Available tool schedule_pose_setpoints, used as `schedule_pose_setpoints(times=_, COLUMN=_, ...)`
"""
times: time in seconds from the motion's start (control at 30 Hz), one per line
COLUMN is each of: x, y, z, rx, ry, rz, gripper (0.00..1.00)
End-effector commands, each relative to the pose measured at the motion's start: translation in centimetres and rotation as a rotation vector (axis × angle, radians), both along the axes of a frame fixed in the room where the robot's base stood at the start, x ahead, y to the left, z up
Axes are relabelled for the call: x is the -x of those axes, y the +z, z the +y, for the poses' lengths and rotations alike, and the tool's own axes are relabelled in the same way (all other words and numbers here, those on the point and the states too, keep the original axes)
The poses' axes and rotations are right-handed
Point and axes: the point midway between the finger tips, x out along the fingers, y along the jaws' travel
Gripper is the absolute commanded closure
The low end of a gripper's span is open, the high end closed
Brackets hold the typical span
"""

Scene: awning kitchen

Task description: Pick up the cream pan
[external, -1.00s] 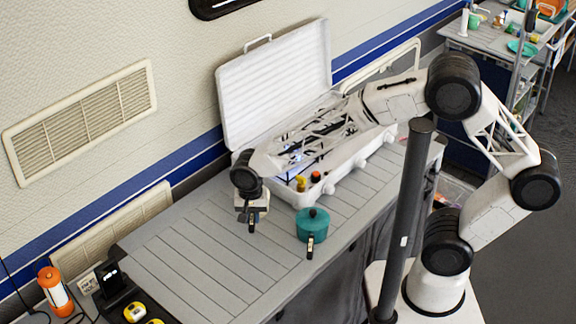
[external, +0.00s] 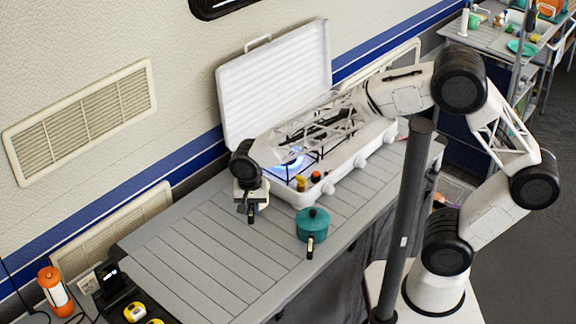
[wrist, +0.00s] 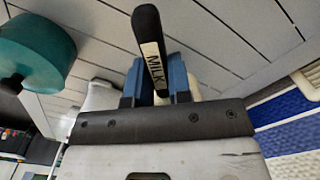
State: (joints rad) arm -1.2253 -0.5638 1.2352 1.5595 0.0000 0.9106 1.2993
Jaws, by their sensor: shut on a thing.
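My gripper (external: 251,203) hangs over the counter to the left of the camp stove. In the external view the dark handle end (external: 251,218) shows below the gripper. I cannot tell how far the pan is above the counter.
A lidded teal pot (external: 313,220) with a black handle stands on the counter to the right; it also shows in the wrist view (wrist: 35,50). The open white stove (external: 345,178) has its lid against the wall. The slatted counter (external: 190,245) is clear at left.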

Motion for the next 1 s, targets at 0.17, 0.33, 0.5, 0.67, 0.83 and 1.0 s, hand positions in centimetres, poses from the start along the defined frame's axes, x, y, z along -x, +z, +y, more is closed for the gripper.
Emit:
schedule_pose_setpoints(times=0.17, x=0.0, y=0.7, z=0.0, rx=0.0, ry=0.0, rz=0.0, gripper=1.0)
schedule_pose_setpoints(times=0.33, x=0.0, y=1.3, z=0.0, rx=-0.001, ry=0.0, rz=0.0, gripper=1.0)
schedule_pose_setpoints(times=0.5, x=0.0, y=1.8, z=0.0, rx=-0.001, ry=0.0, rz=0.0, gripper=1.0)
schedule_pose_setpoints(times=0.67, x=0.0, y=2.0, z=0.0, rx=-0.001, ry=0.0, rz=0.0, gripper=1.0)
schedule_pose_setpoints(times=0.83, x=0.0, y=2.0, z=0.0, rx=-0.001, ry=0.0, rz=0.0, gripper=1.0)
schedule_pose_setpoints(times=1.0, x=0.0, y=2.0, z=0.0, rx=-0.001, ry=0.0, rz=0.0, gripper=1.0)
